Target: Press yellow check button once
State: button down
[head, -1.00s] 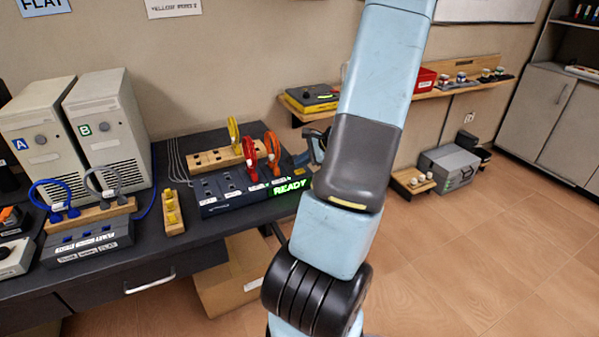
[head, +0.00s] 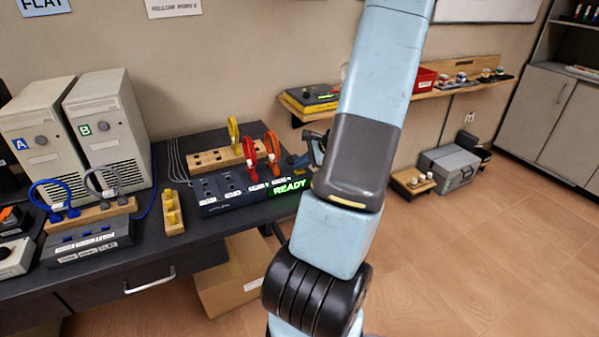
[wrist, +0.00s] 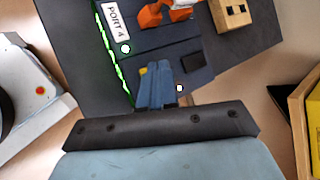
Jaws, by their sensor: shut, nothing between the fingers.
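The dark port panel (head: 225,205) sits on the black bench with a lit green "READY" display. In the wrist view its "PORT 4" end (wrist: 160,45) shows, with the display edge-on as a green line. A small yellow patch, probably the yellow check button (wrist: 143,71), shows at the left of my fingertips and is mostly covered by them. My gripper (wrist: 155,70) is shut and empty, its blue fingers over the panel's end. I cannot tell whether they touch the button. In the head view my gripper (head: 314,146) is partly hidden behind my arm.
Red, orange and yellow looped cables (head: 250,158) stand up at the panel. A wooden rack (head: 215,160) lies behind it. Two computer towers (head: 108,125) and a small wooden block with yellow plugs (head: 173,220) stand to the left. A wall shelf (head: 400,98) is at the right.

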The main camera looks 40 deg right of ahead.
aim_at(302, 172)
jog(key=shift+f, duration=0.4)
dwell(0.6)
jog(key=shift+r, duration=0.85)
jog(key=shift+r, duration=0.1)
jog(key=shift+r, duration=2.4)
